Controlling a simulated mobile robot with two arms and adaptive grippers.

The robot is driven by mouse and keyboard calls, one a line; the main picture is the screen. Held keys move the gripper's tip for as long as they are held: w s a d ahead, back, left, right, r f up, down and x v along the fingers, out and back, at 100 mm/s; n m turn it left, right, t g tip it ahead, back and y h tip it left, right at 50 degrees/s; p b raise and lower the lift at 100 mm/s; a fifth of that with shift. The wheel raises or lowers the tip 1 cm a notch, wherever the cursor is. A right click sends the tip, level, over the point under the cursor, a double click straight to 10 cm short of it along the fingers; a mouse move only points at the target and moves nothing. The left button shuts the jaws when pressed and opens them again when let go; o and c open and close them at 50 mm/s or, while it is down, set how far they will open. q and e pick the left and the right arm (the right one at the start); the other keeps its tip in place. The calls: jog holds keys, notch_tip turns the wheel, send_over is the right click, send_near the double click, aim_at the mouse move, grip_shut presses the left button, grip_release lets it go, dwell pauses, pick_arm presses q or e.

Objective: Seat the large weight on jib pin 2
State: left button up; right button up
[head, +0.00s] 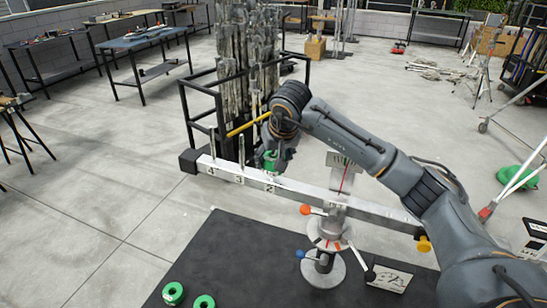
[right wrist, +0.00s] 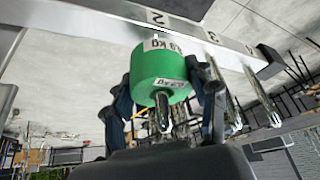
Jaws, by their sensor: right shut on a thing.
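The jib (head: 300,190) is a pale beam with upright pins and number labels 4, 3 and 2. My right gripper (head: 271,158) is shut on a green weight (head: 270,162) above label 2. In the right wrist view the green weight (right wrist: 160,72) sits between both fingers and bears white kg labels. A metal pin tip (right wrist: 163,112) shows at its middle, so the weight appears to be around pin 2. I cannot tell whether its far face touches the beam. Pins 3 and 4 (head: 212,143) look bare. My left gripper is not in view.
Two smaller-looking green weights (head: 173,293) lie on the black mat (head: 230,250) in front. A post with orange and blue knobs (head: 325,240) stands under the jib. A black rack of metal stands (head: 240,70) is close behind the jib. Open floor lies to the left.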

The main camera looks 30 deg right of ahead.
aim_at(273, 178)
jog(key=shift+w+f+b, duration=0.15)
jog(key=shift+f+b, duration=0.7)
jog(key=shift+f, duration=0.4)
jog(key=o, duration=1.5)
jog(key=shift+a, duration=0.1)
jog(key=shift+f, duration=0.3)
jog(key=v, duration=1.2)
jog(key=shift+r, duration=0.2)
